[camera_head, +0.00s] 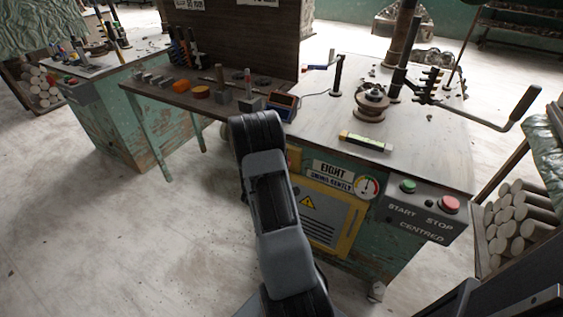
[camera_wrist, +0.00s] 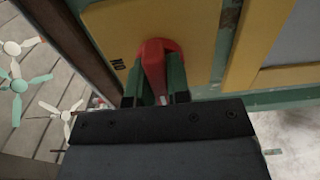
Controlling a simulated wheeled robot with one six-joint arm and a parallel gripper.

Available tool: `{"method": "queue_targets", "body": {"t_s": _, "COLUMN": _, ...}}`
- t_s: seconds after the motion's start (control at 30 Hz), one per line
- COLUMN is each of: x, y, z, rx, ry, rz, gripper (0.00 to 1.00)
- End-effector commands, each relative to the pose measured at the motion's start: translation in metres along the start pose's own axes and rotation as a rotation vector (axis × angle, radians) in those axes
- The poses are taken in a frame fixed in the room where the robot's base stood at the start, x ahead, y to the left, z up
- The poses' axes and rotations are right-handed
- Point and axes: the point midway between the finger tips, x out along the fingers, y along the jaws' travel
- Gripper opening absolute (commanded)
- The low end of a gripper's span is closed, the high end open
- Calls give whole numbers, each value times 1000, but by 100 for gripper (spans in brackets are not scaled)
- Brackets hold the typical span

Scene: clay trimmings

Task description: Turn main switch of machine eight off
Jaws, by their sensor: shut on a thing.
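Machine eight (camera_head: 333,168) is a worn green cabinet with an EIGHT sign and a yellow-framed front panel (camera_head: 318,215). In the wrist view, a red switch handle (camera_wrist: 153,52) sits on a yellow plate (camera_wrist: 105,30). My gripper (camera_wrist: 155,84) is shut on the red handle, with a green finger on each side. In the head view, my arm hides the gripper and most of the switch.
A START button (camera_head: 408,187) and a red STOP button (camera_head: 449,204) are on the cabinet's right front. A level (camera_head: 365,142) lies on the machine top beside the wheel spindle. A wooden bench (camera_head: 165,98) with small blocks adjoins at left. Open concrete floor lies at front left.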

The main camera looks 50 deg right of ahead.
Motion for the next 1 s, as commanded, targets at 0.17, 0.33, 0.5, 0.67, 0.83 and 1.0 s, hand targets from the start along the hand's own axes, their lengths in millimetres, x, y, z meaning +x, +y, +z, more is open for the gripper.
{"method": "queue_targets", "body": {"t_s": 0.17, "x": 0, "y": 0, "z": 0, "rx": -17, "ry": -1, "rz": -1, "gripper": 0}}
{"method": "queue_targets", "body": {"t_s": 0.33, "x": 0, "y": 0, "z": 0, "rx": -19, "ry": -1, "rz": -1, "gripper": 0}}
{"method": "queue_targets", "body": {"t_s": 0.5, "x": 0, "y": 0, "z": 0, "rx": -19, "ry": -1, "rz": -1, "gripper": 0}}
{"method": "queue_targets", "body": {"t_s": 0.67, "x": 0, "y": 0, "z": 0, "rx": -18, "ry": -1, "rz": -1, "gripper": 31}}
{"method": "queue_targets", "body": {"t_s": 0.83, "x": 0, "y": 0, "z": 0, "rx": -16, "ry": 0, "rz": 0, "gripper": 43}}
{"method": "queue_targets", "body": {"t_s": 1.0, "x": 0, "y": 0, "z": 0, "rx": -16, "ry": 0, "rz": 0, "gripper": 43}}
